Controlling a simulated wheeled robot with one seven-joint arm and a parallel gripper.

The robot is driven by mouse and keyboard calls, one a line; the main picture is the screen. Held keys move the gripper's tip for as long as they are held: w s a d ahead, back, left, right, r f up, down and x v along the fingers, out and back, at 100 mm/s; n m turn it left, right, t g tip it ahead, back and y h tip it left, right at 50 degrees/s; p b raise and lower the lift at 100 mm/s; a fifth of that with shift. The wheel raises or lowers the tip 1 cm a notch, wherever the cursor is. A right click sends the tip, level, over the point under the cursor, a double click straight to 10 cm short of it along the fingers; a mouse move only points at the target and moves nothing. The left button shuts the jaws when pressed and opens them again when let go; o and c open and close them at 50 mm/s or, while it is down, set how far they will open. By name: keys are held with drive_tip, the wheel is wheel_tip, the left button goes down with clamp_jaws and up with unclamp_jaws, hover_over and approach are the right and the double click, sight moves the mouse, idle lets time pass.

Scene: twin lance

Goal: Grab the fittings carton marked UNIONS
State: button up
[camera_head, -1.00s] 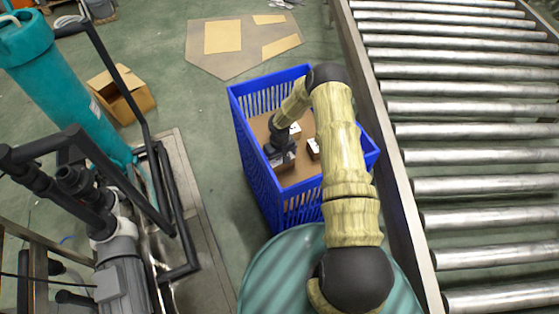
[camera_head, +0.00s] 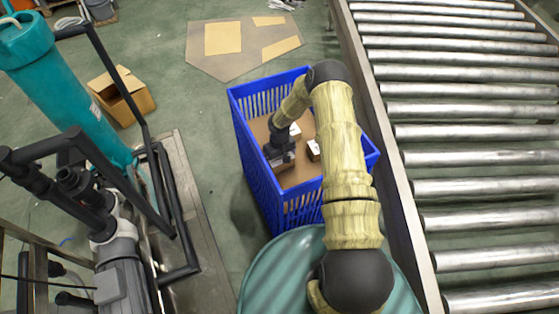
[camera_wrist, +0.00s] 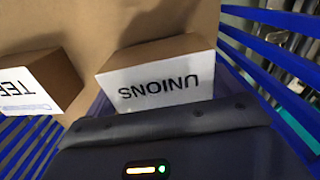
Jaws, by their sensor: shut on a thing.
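The UNIONS carton (camera_wrist: 158,82) is a small brown box with a white label, its lettering upside down in the wrist view. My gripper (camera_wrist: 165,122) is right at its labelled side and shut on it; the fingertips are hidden. In the head view my gripper (camera_head: 280,160) reaches down inside the blue crate (camera_head: 262,190). There the carton is mostly hidden by my gripper. I cannot tell whether the carton is clear of the crate's brown floor (camera_head: 298,176).
A second carton, with a label reading TEE in part (camera_wrist: 40,85), lies beside it; more small cartons (camera_head: 314,149) are in the crate. The slatted crate walls surround my gripper. A roller conveyor (camera_head: 465,160) stands right, a teal cylinder (camera_head: 65,90) left.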

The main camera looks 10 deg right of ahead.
wheel_tip(320, 180, up, 9)
drive_tip(key=shift+f+p, duration=0.1)
drive_tip(key=shift+p, duration=0.4)
